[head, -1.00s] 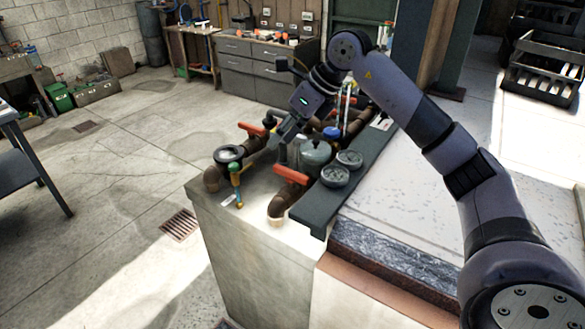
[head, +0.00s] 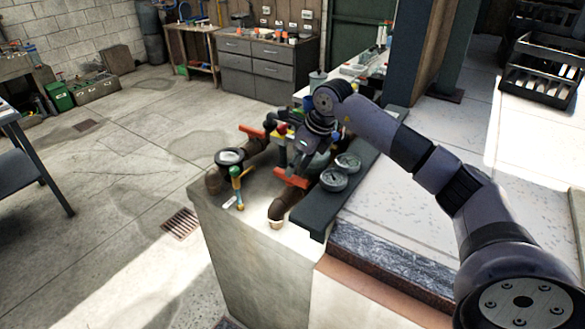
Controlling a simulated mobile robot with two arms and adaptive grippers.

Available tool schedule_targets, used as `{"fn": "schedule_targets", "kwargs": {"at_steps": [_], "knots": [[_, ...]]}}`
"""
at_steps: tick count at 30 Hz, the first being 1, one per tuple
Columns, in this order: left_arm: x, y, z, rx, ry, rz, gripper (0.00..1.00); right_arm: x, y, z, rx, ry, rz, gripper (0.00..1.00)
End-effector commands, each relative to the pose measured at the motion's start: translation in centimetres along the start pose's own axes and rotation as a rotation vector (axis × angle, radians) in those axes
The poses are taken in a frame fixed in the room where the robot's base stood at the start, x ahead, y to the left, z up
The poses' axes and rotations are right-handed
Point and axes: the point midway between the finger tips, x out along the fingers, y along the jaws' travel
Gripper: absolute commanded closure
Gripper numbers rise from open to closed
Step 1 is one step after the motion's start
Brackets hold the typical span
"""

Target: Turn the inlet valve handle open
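Two orange-red valve handles sit on brown pipework on the concrete block: a front handle (head: 291,181) and a back-left handle (head: 250,131). I cannot tell from any label which is the inlet one. My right gripper (head: 297,166) points down over the pipes, just above and behind the front handle. Whether it touches that handle is unclear, and its fingers are too small and dark to tell open from shut. It partly hides a grey-green rounded housing (head: 318,160). My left gripper is not in view.
A dial gauge (head: 230,156) and a colourful-handled tool (head: 236,180) are left of the handles. Two round grey dials (head: 333,180) lie right, by a dark ledge (head: 328,209). A workbench (head: 268,68) stands behind. The floor at left is mostly clear.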

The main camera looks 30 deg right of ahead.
Motion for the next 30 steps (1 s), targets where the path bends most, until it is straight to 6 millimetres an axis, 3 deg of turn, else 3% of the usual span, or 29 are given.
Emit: {"fn": "schedule_targets", "kwargs": {"at_steps": [7, 18, 30], "knots": [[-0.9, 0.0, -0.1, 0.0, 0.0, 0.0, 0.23, 3.1, 0.0, 0.0, 0.001, 0.001, 0.001, 0.63], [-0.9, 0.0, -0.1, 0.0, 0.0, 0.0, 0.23, 3.8, 0.0, 0.0, 0.0, 0.0, -0.001, 0.63], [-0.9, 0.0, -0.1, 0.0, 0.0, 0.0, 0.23, 3.7, 0.0, 0.0, 0.0, 0.0, -0.001, 0.89]]}}
